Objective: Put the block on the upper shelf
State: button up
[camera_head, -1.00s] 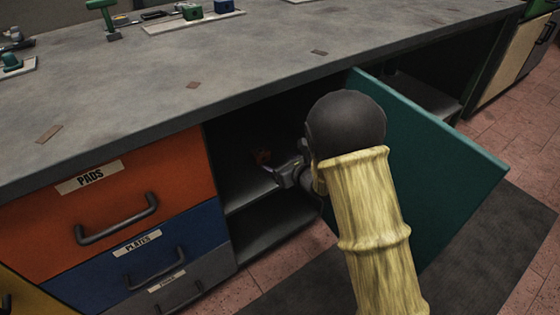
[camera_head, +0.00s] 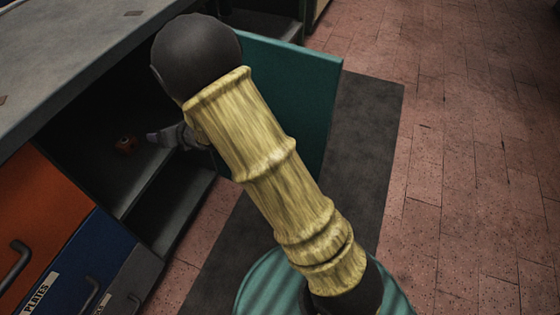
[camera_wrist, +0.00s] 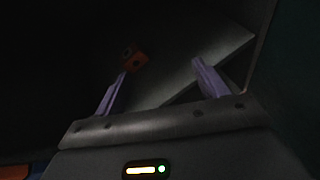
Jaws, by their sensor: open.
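Part of the shelf is hidden in darkness.
The teal cabinet door (camera_head: 290,90) stands open, close to the right of my arm. The lower shelf (camera_head: 180,205) looks empty. The worktop (camera_head: 60,60) overhangs the opening. Orange (camera_head: 30,210) and blue (camera_head: 75,255) drawers are at the left. A dark mat (camera_head: 350,150) and open floor lie to the right.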

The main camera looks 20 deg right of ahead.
jog(key=s+d+r+m+g+h, duration=0.1)
jog(key=s+d+m+h, duration=0.2)
jog(key=d+m, duration=0.65)
jog(key=s+d+r+m+g+h, duration=0.1)
jog(key=s+d+m+h, duration=0.2)
jog(key=d+m, duration=0.65)
jog(key=s+d+m+g+h, duration=0.1)
jog(key=s+d+m+g, duration=0.1)
jog(key=s+m, duration=0.6)
jog(key=s+d+r+m+g, duration=0.1)
jog(key=s+d+m+g, duration=0.2)
jog(key=s+m, duration=0.6)
jog(key=d+m, duration=0.1)
jog(key=m, duration=0.2)
jog(key=shift+s+d+r+m+h, duration=0.2)
jog(key=shift+d+r+m+h, duration=0.1)
jog(key=shift+h, duration=0.1)
jog(key=w+p+v, duration=0.3)
jog(key=p+v, duration=1)
jog(key=shift+r, duration=0.4)
